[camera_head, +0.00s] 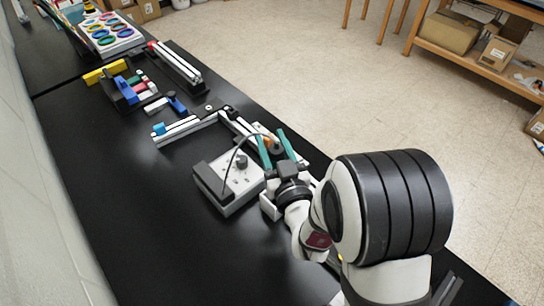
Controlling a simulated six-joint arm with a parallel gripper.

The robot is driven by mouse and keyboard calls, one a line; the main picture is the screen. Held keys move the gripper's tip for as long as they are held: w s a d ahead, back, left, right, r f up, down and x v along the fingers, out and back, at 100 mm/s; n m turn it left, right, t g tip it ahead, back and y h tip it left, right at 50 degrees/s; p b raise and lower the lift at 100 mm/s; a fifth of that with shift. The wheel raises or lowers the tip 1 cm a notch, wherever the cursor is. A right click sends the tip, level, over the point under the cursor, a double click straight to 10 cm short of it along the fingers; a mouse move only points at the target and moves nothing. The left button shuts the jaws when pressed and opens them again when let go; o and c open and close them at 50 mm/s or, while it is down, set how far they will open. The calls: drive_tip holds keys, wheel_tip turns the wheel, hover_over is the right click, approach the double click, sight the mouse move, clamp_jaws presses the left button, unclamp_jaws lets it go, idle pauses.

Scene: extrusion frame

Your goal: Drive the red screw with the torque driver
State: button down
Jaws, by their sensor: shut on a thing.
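My gripper (270,135) has teal fingers, seen from behind and above, over the right part of the extrusion frame. It is shut on a small orange and dark tool, which looks like the torque driver (268,143). A thin dark cable arcs from there to a grey box with a knob (228,192), left of my gripper. The white extrusion frame (176,131) lies on the black table, with a blue piece (158,129) at its left corner. I cannot make out the red screw. The driver's tip and what is under it are hidden by my gripper.
Farther back on the black table (110,210) are a rack of coloured blocks (122,92), a long black-and-white rail fixture (178,68) and a tray of coloured rings (107,35). A pale wall borders the left. The table's front left is clear.

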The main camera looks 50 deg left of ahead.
drive_tip(key=w+d+r, duration=0.1)
drive_tip(key=w+d, duration=0.4)
drive_tip(key=d, duration=0.5)
drive_tip(key=w+d+r, duration=0.2)
drive_tip(key=w+d, duration=0.4)
drive_tip(key=d, duration=0.5)
drive_tip(key=shift+d+r, duration=0.15)
drive_tip(key=shift+d, duration=0.15)
drive_tip(key=shift+f, duration=3.65)
drive_tip(key=shift+r, duration=0.15)
drive_tip(key=shift+r, duration=1.45)
